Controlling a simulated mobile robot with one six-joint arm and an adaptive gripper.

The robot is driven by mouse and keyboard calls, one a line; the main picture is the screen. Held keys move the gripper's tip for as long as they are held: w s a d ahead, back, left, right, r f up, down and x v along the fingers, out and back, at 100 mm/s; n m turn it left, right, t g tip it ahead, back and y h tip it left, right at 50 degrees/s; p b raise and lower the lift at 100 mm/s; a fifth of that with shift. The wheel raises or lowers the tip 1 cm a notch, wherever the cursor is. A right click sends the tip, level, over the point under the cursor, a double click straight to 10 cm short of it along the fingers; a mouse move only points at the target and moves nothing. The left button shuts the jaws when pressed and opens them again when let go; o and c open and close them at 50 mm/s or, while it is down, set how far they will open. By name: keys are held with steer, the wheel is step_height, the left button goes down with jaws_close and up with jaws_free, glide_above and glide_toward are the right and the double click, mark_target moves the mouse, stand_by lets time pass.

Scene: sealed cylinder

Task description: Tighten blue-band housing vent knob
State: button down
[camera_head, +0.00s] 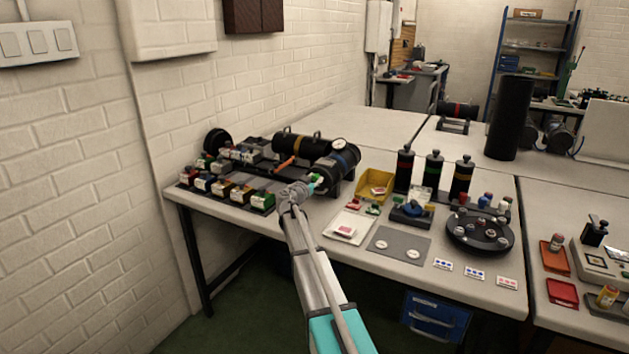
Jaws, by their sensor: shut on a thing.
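The blue-band housing (349,157) is a black cylinder lying on its side on the left bench, with a blue band and a round white-faced gauge (338,144) on top. Its dark end (325,172) faces my arm. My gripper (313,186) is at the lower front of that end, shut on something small. This is probably the vent knob, but the fingers and the small picture size hide it, so I cannot see how far it is turned.
Another black cylinder (292,142) with an orange band lies behind. A yellow bin (375,184), upright banded cylinders (434,168) and a round black tray (480,232) stand to the right. The bench behind is largely clear.

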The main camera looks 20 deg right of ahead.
steer(key=shift+m, duration=0.6)
steer(key=shift+c, duration=2)
jaws_free()
steer(key=shift+s+a, duration=0.1)
steer(key=shift+a, duration=0.05)
steer(key=v, duration=1.1)
steer(key=shift+s+a, duration=0.25)
